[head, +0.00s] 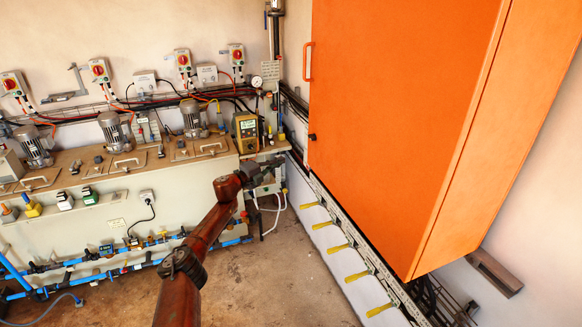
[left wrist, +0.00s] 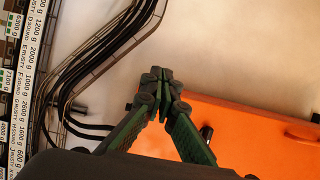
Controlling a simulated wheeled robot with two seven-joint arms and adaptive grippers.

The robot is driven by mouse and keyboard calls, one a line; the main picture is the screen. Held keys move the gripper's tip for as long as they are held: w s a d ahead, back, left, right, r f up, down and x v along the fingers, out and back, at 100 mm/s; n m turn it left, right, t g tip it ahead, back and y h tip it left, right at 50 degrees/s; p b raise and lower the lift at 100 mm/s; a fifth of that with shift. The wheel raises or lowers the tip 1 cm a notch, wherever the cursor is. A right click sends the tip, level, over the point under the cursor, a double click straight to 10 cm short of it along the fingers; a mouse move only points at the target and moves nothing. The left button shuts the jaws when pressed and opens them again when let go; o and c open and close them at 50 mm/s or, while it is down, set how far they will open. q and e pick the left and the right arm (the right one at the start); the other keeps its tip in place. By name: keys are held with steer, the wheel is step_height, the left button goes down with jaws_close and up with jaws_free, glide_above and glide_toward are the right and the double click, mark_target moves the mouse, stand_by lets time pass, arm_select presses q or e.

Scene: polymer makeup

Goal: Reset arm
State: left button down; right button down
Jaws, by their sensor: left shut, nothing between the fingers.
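My left arm, reddish-brown, reaches up from the bottom of the head view. Its dark gripper (head: 278,161) is at the right end of the machine bench, left of the orange cabinet (head: 400,110). In the left wrist view the gripper's green-sided fingers (left wrist: 161,82) meet at their tips, with nothing held. The orange cabinet (left wrist: 255,130) shows behind them at the lower right, with a dark knob and a handle. I cannot tell whether the fingers touch anything. My right gripper is not in view.
A bench (head: 165,207) with motors stands at the left, with blue pipes along its base. A yellow meter (head: 245,132) is close to my gripper. Yellow-handled valves (head: 355,277) line the wall below the cabinet. The floor (head: 275,280) in front is clear.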

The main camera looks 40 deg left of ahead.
arm_select(q)
steer(key=s+d+f+n+g+y, duration=0.1)
steer(key=s+f+n+g, duration=0.3)
steer(key=f, duration=1.1)
steer(key=s+d+f+n+y, duration=0.1)
steer(key=s+f, duration=0.5)
steer(key=f, duration=1)
steer(key=s+d+f+n+g+y, duration=0.1)
steer(key=s+d+f+n, duration=0.3)
steer(key=f, duration=1.1)
steer(key=s+d+f+n+g, duration=0.2)
steer(key=s+d+f, duration=0.1)
steer(key=s+f, duration=0.75)
steer(key=s+d+f+n+g, duration=0.1)
steer(key=s+d+f+g, duration=0.2)
steer(key=s+f, duration=0.8)
steer(key=s+d+f+n+g, duration=0.2)
steer(key=s+d+f, duration=0.4)
steer(key=s, duration=0.7)
steer(key=s+d+f+n+g, duration=0.2)
steer(key=s+d+f, duration=0.4)
steer(key=s+d, duration=0.5)
steer(key=s+d+f+n+g+h, duration=0.1)
steer(key=s+d+f+g, duration=0.2)
steer(key=s, duration=1.3)
steer(key=d+f, duration=0.3)
steer(key=d, duration=0.2)
steer(key=shift+d+f+n, duration=0.2)
steer(key=shift+d+n, duration=0.2)
